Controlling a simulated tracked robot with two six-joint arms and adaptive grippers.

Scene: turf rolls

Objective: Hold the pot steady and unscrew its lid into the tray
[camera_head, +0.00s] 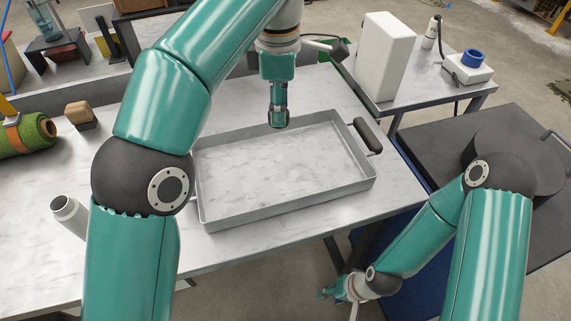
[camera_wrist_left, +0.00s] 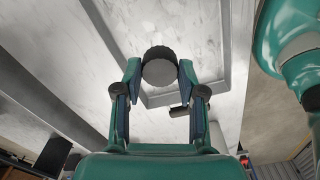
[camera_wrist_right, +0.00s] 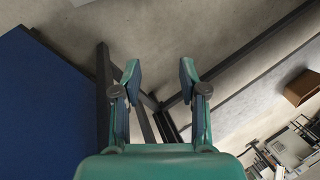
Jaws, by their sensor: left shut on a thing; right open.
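The grey metal tray (camera_head: 213,214) lies on the pale marbled bench top and looks empty. My left gripper (camera_head: 279,113) is above the tray, towards its far side. In the left wrist view its fingertips are shut on a dark, round, ribbed lid (camera_wrist_left: 160,72), with the tray floor behind it. A white pot (camera_head: 67,207) stands at the left of the bench, partly hidden by my left arm; its round top looks uncovered, though it is small. My right gripper (camera_head: 338,298) is open and empty beyond the front edge of the bench, far from the pot.
A green turf roll (camera_head: 27,136) and a brown wooden block (camera_head: 80,114) lie at the left. A tall white box (camera_head: 386,56) and a white device with a blue ring (camera_head: 468,68) stand on a side table. The tray has a dark handle (camera_head: 368,135).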

